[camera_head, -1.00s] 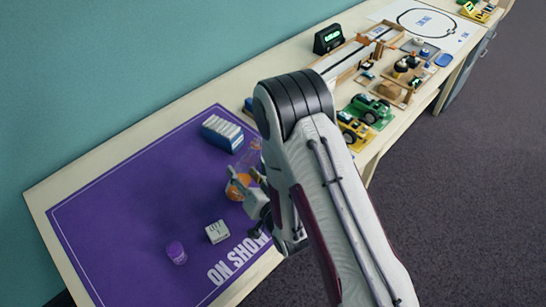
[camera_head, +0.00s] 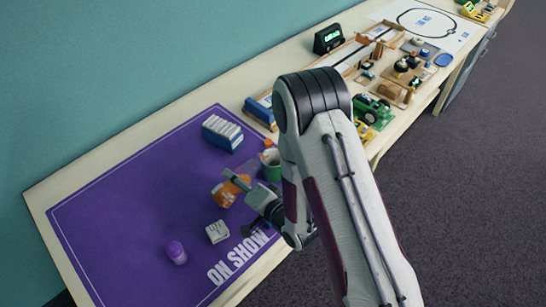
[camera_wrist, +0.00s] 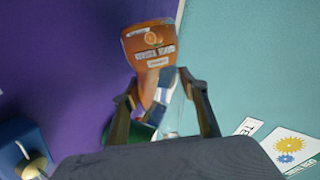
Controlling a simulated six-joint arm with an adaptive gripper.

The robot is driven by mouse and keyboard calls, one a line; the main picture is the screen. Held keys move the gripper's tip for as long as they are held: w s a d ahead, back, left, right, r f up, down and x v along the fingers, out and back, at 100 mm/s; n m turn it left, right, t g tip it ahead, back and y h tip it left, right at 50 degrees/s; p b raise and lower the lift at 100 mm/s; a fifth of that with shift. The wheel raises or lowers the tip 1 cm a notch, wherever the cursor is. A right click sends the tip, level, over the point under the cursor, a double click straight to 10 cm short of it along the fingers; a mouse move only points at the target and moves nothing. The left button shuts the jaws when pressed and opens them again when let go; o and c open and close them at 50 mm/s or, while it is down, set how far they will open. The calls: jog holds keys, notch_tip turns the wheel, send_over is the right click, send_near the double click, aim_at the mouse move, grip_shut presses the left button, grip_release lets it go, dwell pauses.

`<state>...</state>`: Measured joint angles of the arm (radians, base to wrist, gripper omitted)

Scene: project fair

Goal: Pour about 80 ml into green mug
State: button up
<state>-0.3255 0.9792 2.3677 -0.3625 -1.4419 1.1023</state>
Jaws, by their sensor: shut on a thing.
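The green mug (camera_head: 272,168) stands near the right end of the purple mat, just right of my gripper in the head view. In the wrist view a green patch (camera_wrist: 140,132) low between the fingers appears to be part of it. My gripper (camera_head: 240,183) is shut on an orange container (camera_head: 226,194) over the mat. In the wrist view the container (camera_wrist: 150,48) has white labels, and my gripper's fingers (camera_wrist: 160,82) are on either side of its lower part. A clear part shows below it. Its exact tilt and any liquid or flow are unclear.
A blue box of white cards (camera_head: 222,134) is behind on the purple mat (camera_head: 120,205). A white block (camera_head: 217,232) and a purple-topped jar (camera_head: 176,253) stand in front. A small orange thing (camera_head: 269,145) is behind the mug. The mat's left is clear.

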aim_at(237, 173)
jog(key=shift+r+m, duration=0.4)
jog(key=shift+m, duration=0.1)
jog(key=shift+w+d+r+m+g+y, duration=0.15)
jog(key=shift+r+m+y, duration=0.15)
jog(key=shift+r, duration=0.15)
jog(key=shift+d+r+m+g+y, duration=0.15)
jog(key=shift+r+m+y, duration=0.15)
jog(key=shift+r, duration=0.15)
jog(key=shift+a+r, duration=0.1)
jog(key=shift+r, duration=0.2)
jog(key=shift+r+m+y, duration=0.3)
jog(key=shift+r+m, duration=0.4)
jog(key=shift+s+a+r+g, duration=0.15)
jog(key=shift+s+a+g, duration=0.05)
jog(key=shift+a+g, duration=0.1)
jog(key=shift+r+m, duration=0.4)
dwell(1.6)
jog(key=shift+s, duration=0.1)
